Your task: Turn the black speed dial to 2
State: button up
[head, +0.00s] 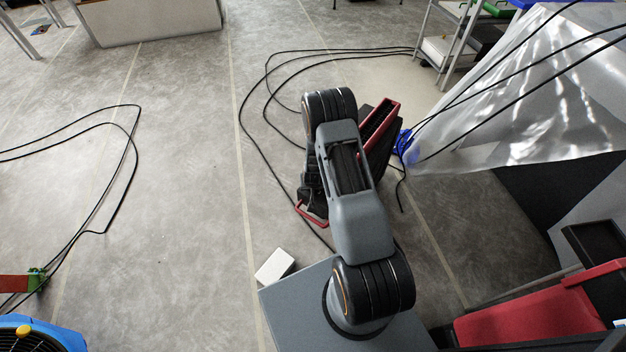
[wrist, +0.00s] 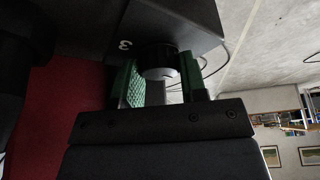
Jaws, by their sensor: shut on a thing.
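The black speed dial (wrist: 157,55) shows in the wrist view on a dark panel (wrist: 175,18). A white "3" is printed on the panel just left of the dial. My gripper (wrist: 160,76) has green-padded fingers on both sides of the dial and is shut on it. The dial's pointer mark and its present setting cannot be made out. In the head view a black machine with a red edge (head: 378,122) stands behind my arm. My arm covers part of it, and the dial and fingertips are hidden there.
Black cables (head: 268,75) lie looped on the grey floor around the machine. A clear plastic sheet (head: 530,100) hangs at the right. A white block (head: 274,267) lies on the floor near my base. A blue device (head: 40,338) stands at bottom left. The floor at centre left is mostly clear.

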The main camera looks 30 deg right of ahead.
jog(key=m+p, duration=0.1)
jog(key=p, duration=0.1)
jog(key=m+h+p, duration=0.1)
jog(key=m+p, duration=0.1)
jog(key=p, duration=0.1)
jog(key=shift+a+r+g, duration=0.1)
jog(key=shift+r+g, duration=0.25)
jog(key=shift+g, duration=0.05)
jog(key=m+p, duration=0.2)
jog(key=shift+f+m+g+h+p, duration=0.15)
jog(key=shift+m+g+h+p, duration=0.15)
jog(key=m, duration=0.2)
jog(key=shift+w+f+m+g+h+p, duration=0.1)
jog(key=shift+w+m+g+h+p, duration=0.05)
jog(key=shift+m+g+h+p, duration=0.25)
jog(key=m+g+b, duration=0.1)
jog(key=m, duration=0.1)
jog(key=m+g+b, duration=0.1)
jog(key=m, duration=0.2)
jog(key=shift+w+f+h, duration=0.1)
jog(key=shift+f+h, duration=0.1)
jog(key=shift+h, duration=0.1)
jog(key=m+g+b, duration=0.1)
jog(key=m, duration=0.1)
jog(key=m+b, duration=0.1)
jog(key=m, duration=0.2)
jog(key=shift+r+g, duration=0.1)
jog(key=shift+g, duration=0.3)
jog(key=o, duration=0.6)
jog(key=shift+o, duration=0.2)
